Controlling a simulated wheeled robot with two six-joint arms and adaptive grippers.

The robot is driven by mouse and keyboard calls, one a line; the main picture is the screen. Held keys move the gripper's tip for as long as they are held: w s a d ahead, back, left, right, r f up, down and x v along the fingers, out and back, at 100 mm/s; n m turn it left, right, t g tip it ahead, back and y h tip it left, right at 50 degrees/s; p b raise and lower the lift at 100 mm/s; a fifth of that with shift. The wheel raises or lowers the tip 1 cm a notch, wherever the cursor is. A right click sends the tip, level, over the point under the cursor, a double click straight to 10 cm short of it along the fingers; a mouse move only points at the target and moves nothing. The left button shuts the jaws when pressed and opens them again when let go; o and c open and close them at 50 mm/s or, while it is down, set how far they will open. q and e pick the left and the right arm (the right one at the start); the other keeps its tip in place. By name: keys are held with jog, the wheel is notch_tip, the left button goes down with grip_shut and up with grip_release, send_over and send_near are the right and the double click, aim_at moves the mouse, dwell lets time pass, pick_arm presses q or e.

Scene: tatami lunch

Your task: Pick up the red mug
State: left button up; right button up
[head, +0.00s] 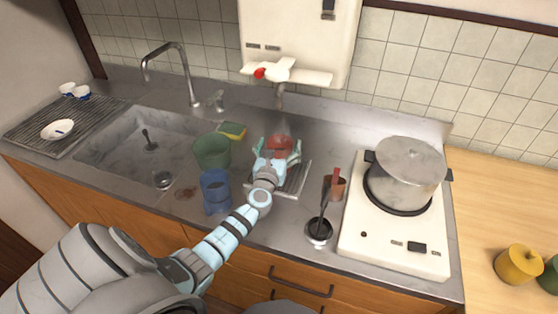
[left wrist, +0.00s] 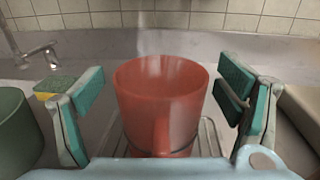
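The red mug (head: 279,145) stands upright on a small wire rack (head: 296,180) on the counter between the sink and the stove. In the left wrist view the red mug (left wrist: 160,98) is in the middle, its handle facing the camera. My left gripper (head: 279,158) reaches over the rack to the mug. In the left wrist view the open fingers of my left gripper (left wrist: 163,110) are on both sides of the mug, with a visible gap on each side. My right gripper is not in view.
A green cup (head: 212,153) and a blue cup (head: 216,190) stand left of my arm. A sponge (head: 231,131) lies behind. A faucet (head: 190,85) rises behind the sink.

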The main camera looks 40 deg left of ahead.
pick_arm(q)
jog(key=c, duration=1.9)
jog(key=r+p+v, duration=0.1)
jog(key=v, duration=0.8)
jog(key=r+p+v, duration=0.2)
jog(key=v, duration=0.7)
jog(key=shift+r, duration=0.3)
